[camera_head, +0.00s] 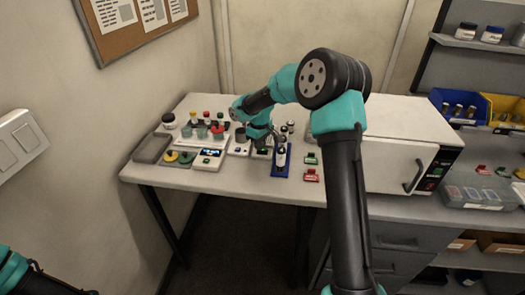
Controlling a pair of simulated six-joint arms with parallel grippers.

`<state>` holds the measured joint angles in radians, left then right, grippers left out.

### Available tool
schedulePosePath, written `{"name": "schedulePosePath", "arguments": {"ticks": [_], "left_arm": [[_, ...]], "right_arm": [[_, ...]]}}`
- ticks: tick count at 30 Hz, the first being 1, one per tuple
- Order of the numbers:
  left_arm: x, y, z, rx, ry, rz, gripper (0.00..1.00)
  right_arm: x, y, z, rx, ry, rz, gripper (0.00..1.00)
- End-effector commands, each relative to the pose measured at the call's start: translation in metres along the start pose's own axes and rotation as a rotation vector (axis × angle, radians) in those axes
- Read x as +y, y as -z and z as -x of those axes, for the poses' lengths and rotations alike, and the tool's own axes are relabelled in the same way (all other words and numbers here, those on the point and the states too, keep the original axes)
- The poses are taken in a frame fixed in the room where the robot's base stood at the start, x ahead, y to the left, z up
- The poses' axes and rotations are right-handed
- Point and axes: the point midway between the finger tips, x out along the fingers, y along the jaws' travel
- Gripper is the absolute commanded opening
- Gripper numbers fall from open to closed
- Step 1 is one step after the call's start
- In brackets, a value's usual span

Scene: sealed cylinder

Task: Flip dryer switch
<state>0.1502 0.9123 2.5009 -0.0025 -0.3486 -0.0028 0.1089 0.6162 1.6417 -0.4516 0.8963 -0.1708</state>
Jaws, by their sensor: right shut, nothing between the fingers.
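A large white box with a door and dark handle, likely the dryer (397,122), stands at the right of the table. Its dark side panel (434,172) carries small red and green controls; their switch position is too small to tell. My right arm reaches over the table, and my right gripper (262,146) points down, shut and empty, among small devices left of the box. It is well apart from the panel. Only a bit of my left arm shows at the lower left; its gripper is out of view.
A blue stand with a bottle (281,157) is close to the right gripper. A white device with a lit display (209,156), a grey tray (151,148) and several coloured-top items stand to the left. A white wall switch (20,137) is at far left.

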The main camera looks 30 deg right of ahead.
Motion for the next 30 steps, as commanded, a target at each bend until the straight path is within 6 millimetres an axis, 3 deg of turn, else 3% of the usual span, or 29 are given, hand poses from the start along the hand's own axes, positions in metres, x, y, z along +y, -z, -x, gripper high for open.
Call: {"name": "schedulePosePath", "arguments": {"ticks": [14,30], "left_arm": [[0.000,0.000,0.000,0.000,0.000,0.000,0.43],[0.000,0.000,0.000,0.000,0.000,0.000,0.43]], "right_arm": [[0.000,0.000,-0.004,-0.001,0.001,0.000,0.00],[0.000,0.000,0.029,0.001,-0.001,-0.001,0.00]]}}
